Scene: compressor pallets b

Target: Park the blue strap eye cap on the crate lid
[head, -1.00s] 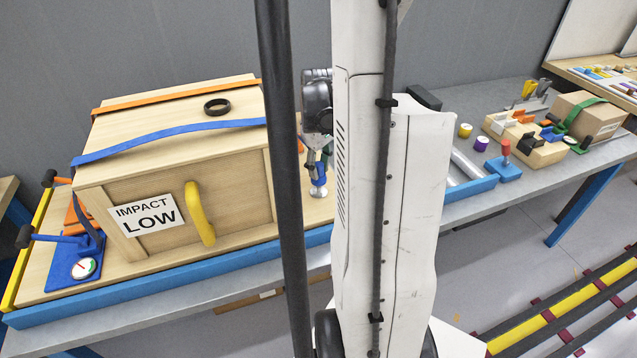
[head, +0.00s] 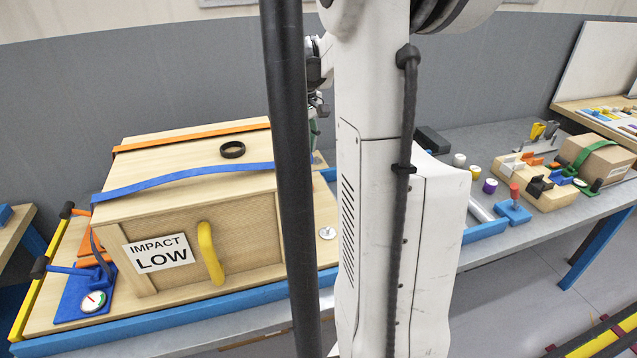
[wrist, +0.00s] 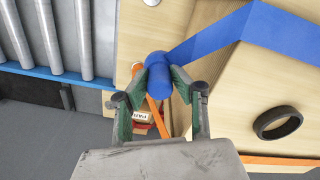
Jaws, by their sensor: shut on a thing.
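My gripper (wrist: 158,80) is shut on the blue strap eye cap (wrist: 158,66), with a green finger on either side of it. In the wrist view the cap is beside the edge of the wooden crate lid (wrist: 235,88); its height over the lid is unclear. In the head view my gripper (head: 317,108) shows only partly, behind a dark pole and my white arm, and I cannot make out the cap. The crate lid (head: 150,152) carries a blue strap (head: 170,182), an orange strap (head: 190,135) and a black ring (head: 232,149).
A silver disc (head: 327,233) lies on the pallet right of the crate. The crate has a yellow handle (head: 210,252). Grey rollers (wrist: 42,40) fill the wrist view's upper left. Bare lid lies around the black ring. Small caps and blocks stand on the bench at right.

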